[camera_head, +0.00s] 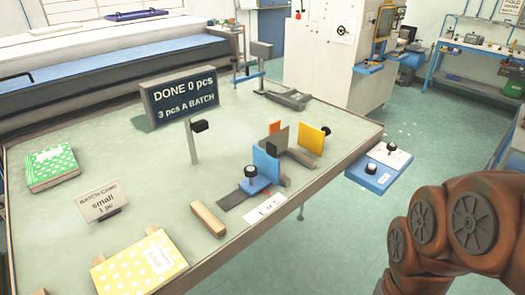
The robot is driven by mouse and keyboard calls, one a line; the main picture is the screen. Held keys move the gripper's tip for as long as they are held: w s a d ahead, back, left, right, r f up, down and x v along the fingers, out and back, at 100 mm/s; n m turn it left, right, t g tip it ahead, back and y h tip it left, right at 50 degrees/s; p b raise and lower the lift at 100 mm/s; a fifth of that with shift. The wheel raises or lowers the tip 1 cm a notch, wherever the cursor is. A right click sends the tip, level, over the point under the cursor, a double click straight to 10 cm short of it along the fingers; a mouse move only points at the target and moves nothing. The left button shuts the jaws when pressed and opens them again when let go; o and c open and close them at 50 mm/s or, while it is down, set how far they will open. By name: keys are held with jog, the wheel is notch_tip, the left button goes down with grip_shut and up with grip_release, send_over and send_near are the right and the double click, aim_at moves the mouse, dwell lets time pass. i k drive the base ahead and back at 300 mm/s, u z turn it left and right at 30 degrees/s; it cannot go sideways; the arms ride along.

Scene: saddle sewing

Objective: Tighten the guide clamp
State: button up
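On the table stands a fixture with a blue upright plate (266,165), a grey-brown plate (279,139) and a yellow plate (311,138). A black knob (250,171) sits on a blue base (254,187) at its near left, on a dark strip. Another dark knob (326,131) shows beside the yellow plate. I cannot tell which knob is the guide clamp, nor how tight either is. Brown links of my own arm fill the lower right, apart from the table. My gripper is not visible.
A wooden block (208,219) lies left of a size label (271,208). A blue panel (379,169) with knobs projects from the table's right edge. A sign (185,98), batch card (102,201), green packet (52,167) and yellow packet (139,266) occupy the table. Floor at right is clear.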

aim_at(250, 172)
jog(key=u, duration=0.35)
jog(key=i, duration=0.85)
jog(key=u, duration=0.65)
